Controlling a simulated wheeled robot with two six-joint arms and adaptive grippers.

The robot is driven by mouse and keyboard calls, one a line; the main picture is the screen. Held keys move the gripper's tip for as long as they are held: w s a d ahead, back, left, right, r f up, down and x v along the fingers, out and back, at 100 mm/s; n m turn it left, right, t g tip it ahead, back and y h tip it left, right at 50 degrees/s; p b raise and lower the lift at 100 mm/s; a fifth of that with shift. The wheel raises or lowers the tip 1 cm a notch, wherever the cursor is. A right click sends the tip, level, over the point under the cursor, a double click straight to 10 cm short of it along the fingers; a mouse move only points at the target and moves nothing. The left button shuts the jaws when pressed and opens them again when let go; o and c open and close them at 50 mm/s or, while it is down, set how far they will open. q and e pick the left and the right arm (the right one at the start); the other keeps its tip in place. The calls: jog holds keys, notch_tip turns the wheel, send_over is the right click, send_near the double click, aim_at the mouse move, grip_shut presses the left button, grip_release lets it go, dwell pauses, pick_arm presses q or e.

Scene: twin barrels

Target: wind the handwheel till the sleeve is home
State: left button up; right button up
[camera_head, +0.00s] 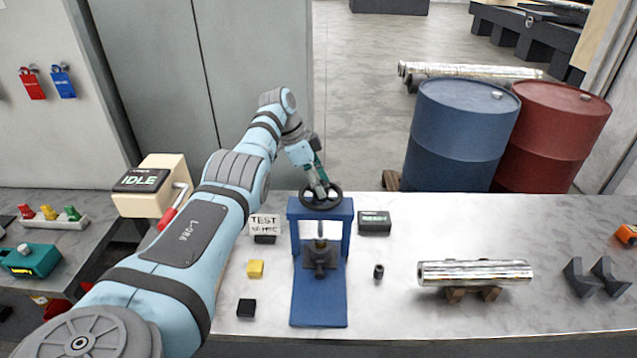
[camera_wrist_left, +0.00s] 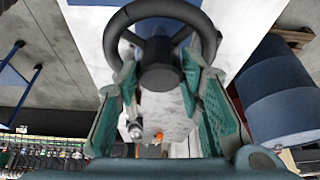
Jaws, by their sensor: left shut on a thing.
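The dark handwheel (camera_head: 328,203) sits on top of a blue press frame (camera_head: 347,235). My left gripper (camera_head: 321,186) reaches it from above and behind. In the left wrist view, the green fingers (camera_wrist_left: 158,85) close on the hub of the handwheel (camera_wrist_left: 207,30), one on each side. Under the wheel a screw goes down to a dark block (camera_head: 320,262) in the press. I cannot make out the sleeve clearly there or how far it is seated. A small dark cylinder (camera_head: 379,271) stands apart on the table, right of the press. My right gripper is out of view.
A dark box with a display (camera_head: 375,223) stands right of the press, a "TEST" sign (camera_head: 264,224) left of it. A shiny cylinder (camera_head: 475,272) rests right. Blue (camera_head: 460,135) and red (camera_head: 550,140) barrels stand behind.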

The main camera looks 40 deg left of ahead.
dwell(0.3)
pick_arm(q)
jog(key=o, duration=0.9)
jog(key=v, duration=0.7)
jog(key=shift+a+r, duration=0.1)
jog(key=shift+r, duration=0.1)
